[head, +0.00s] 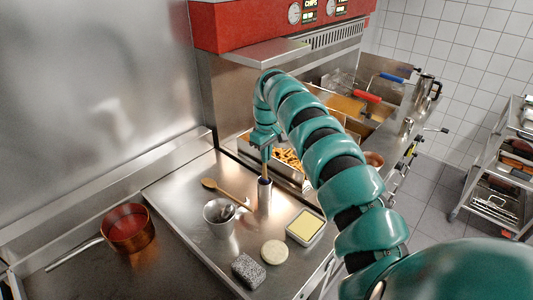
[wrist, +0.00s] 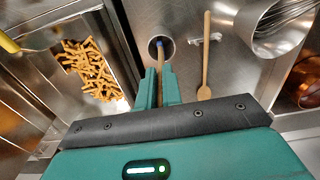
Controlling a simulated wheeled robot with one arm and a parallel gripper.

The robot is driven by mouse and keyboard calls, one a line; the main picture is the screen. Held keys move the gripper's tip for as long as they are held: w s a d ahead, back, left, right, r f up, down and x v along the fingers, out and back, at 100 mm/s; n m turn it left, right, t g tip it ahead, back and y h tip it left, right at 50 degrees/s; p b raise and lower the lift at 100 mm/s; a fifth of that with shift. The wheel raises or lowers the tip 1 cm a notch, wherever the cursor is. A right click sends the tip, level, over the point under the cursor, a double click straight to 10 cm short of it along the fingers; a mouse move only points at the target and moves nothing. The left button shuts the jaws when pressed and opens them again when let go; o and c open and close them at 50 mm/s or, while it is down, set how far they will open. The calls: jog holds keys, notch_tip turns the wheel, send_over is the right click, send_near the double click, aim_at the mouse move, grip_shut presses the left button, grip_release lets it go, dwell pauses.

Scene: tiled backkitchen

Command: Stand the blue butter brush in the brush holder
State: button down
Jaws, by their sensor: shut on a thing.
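My gripper (head: 264,152) is shut on the butter brush, over the metal counter. The brush's wooden handle (head: 265,170) points down from the jaws to the brush holder (head: 265,197), an upright metal cylinder. In the wrist view my gripper (wrist: 160,84) holds the brush (wrist: 160,62), whose blue end lies over the dark round mouth of the holder (wrist: 150,51). The brush looks nearly upright and lined up with the mouth. I cannot tell how far its end is inside.
A butter tray (head: 305,227), a round pale item (head: 274,252) and a grey block (head: 248,271) are in front. Fries (head: 288,158) lie behind. A copper pan (head: 128,230) is far left.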

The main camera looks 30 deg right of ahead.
jog(key=c, duration=1.5)
grip_release()
jog(key=shift+r+b, duration=0.35)
jog(key=shift+r, duration=0.1)
jog(key=r+b, duration=0.2)
jog(key=r, duration=0.5)
jog(key=shift+a+r, duration=0.1)
jog(key=shift+a, duration=0.1)
notch_tip(320, 180, up, 9)
jog(key=p, duration=0.7)
jog(key=shift+s+d+r, duration=0.1)
jog(key=shift+s, duration=0.1)
